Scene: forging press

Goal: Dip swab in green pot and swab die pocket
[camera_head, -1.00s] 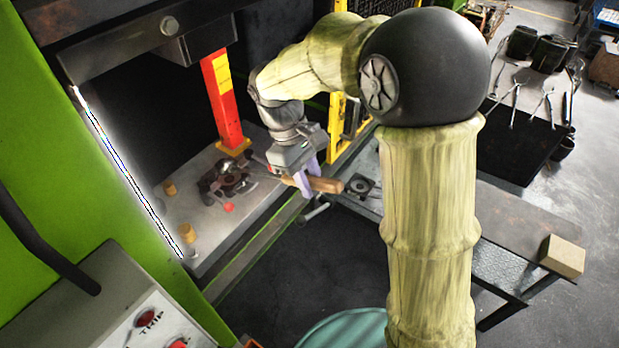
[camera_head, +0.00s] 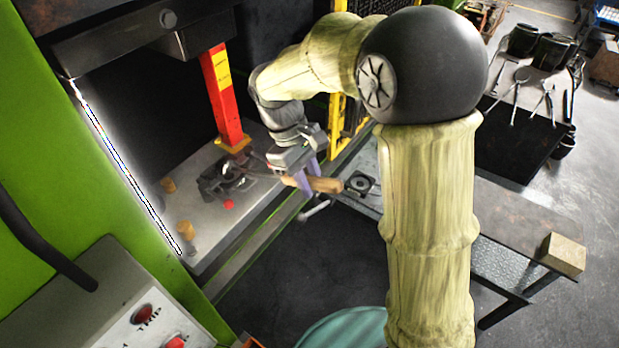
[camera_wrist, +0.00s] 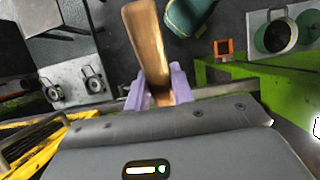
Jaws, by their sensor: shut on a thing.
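My gripper (camera_head: 306,182), with pale purple fingers, is shut on the wooden handle (camera_head: 326,185) of the swab, at the front edge of the press bed. In the wrist view the handle (camera_wrist: 148,45) stands between the fingers. The swab's thin far part reaches left over the dark die (camera_head: 222,182) on the press bed. Its tip is hard to make out, and I cannot tell whether it touches the pocket. A round green-rimmed pot (camera_wrist: 275,36) shows at the upper right of the wrist view; the head view does not show it clearly.
A red post (camera_head: 222,98) with a yellow label stands behind the die. The green press frame (camera_head: 60,130) and button panel (camera_head: 130,310) flank the left. A yellow guard (camera_head: 345,125) stands beyond my arm. A round black fitting (camera_head: 360,183) lies on the bench at the right.

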